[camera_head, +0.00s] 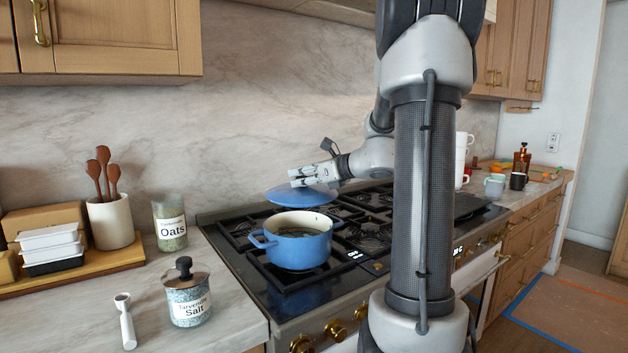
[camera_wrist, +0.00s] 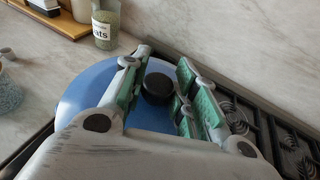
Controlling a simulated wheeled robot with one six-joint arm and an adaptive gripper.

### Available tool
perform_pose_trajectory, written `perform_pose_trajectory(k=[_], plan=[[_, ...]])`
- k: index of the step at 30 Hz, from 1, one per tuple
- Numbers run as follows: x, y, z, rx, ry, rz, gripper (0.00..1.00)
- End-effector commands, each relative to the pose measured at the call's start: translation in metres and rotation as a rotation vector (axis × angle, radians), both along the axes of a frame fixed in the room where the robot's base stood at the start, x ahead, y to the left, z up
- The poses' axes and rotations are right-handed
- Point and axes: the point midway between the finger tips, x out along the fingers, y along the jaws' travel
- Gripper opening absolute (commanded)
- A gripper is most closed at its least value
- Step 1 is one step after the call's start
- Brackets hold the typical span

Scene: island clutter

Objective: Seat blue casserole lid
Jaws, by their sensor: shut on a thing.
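The blue casserole pot (camera_head: 297,243) stands uncovered on a front-left burner of the stove, its pale inside showing. The blue lid (camera_head: 302,196) is just behind the pot in the head view, roughly level and apart from the pot's opening. Whether it touches the grate below cannot be told. My gripper (camera_head: 294,178) is over the lid. In the wrist view the fingers (camera_wrist: 161,70) are on both sides of the lid's black knob (camera_wrist: 157,89), shut on it, with the blue lid (camera_wrist: 88,92) spread below. The pot is not visible in the wrist view.
The black stove grates (camera_head: 375,215) are mostly bare around the pot. A salt jar (camera_head: 189,293), an oats jar (camera_head: 169,222) and a utensil crock (camera_head: 110,222) stand on the left counter. The marble backsplash (camera_head: 270,110) rises behind. Cups (camera_head: 494,185) stand at the right.

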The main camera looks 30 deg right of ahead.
Motion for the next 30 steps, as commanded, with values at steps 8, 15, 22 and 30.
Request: perform_pose_trajectory(k=[8,15,22,30], plan=[[-0.008,0.009,-0.002,0.001,-0.001,0.036,0.00],[-0.008,0.008,-0.003,0.001,-0.001,0.033,0.00],[-0.008,0.008,-0.017,0.004,0.002,0.033,0.00],[-0.008,0.008,-0.044,0.005,0.002,0.033,0.00]])
